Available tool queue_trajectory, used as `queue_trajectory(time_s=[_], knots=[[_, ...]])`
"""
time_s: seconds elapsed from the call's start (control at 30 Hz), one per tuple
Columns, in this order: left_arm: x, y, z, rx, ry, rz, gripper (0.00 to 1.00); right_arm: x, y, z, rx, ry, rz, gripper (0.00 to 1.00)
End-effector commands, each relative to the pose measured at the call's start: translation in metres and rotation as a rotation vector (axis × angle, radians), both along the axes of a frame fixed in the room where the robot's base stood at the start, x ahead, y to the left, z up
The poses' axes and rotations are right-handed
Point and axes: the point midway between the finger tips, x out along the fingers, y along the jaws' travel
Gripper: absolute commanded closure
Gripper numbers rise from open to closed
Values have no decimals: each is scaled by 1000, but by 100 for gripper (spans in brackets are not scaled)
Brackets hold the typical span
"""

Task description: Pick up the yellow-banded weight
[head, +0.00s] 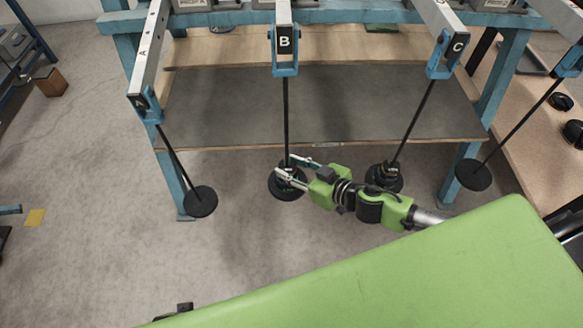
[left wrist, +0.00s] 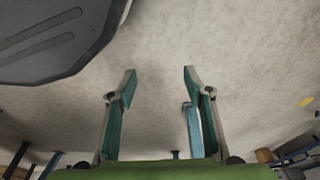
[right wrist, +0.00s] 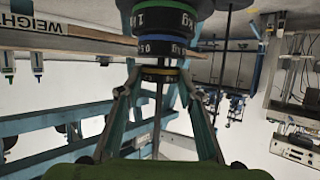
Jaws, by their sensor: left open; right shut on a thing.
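The yellow-banded weight (right wrist: 160,74) is a small dark disc with a thin yellow band, between the fingertips of my right gripper (right wrist: 159,80) in the right wrist view. It touches or nearly touches the blue-banded weight (right wrist: 158,46) beside it on the same rod; I cannot tell if there is a gap. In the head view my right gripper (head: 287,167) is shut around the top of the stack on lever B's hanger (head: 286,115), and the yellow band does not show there. My left gripper (left wrist: 160,72) is open and empty over bare floor.
A green-banded weight (right wrist: 170,18) sits in the same stack. Lever A's hanger plate (head: 200,201) is bare, lever C's holds dark weights (head: 384,177), and another bare plate (head: 473,174) hangs at right. A grey shelf (head: 230,105) lies behind.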

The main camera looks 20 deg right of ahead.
Motion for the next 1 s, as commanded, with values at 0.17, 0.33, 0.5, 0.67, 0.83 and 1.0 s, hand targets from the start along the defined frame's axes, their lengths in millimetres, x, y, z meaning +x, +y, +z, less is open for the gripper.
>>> queue_trajectory(time_s=[0.17,0.33,0.5,0.67,0.83,1.0], knots=[[-1,0,-5,0,-1,0,54,-17,6,4,5,3,2,87],[0,0,-3,0,-1,0,54,-41,13,4,5,1,1,87],[0,0,-1,0,0,0,54,-72,22,3,7,5,0,87],[4,0,3,-1,-7,1,54,-107,32,3,7,4,0,87],[5,0,7,0,-3,2,54,-138,41,4,5,3,-1,87],[11,-1,16,-1,-14,2,54,-159,47,5,5,0,-1,87]])
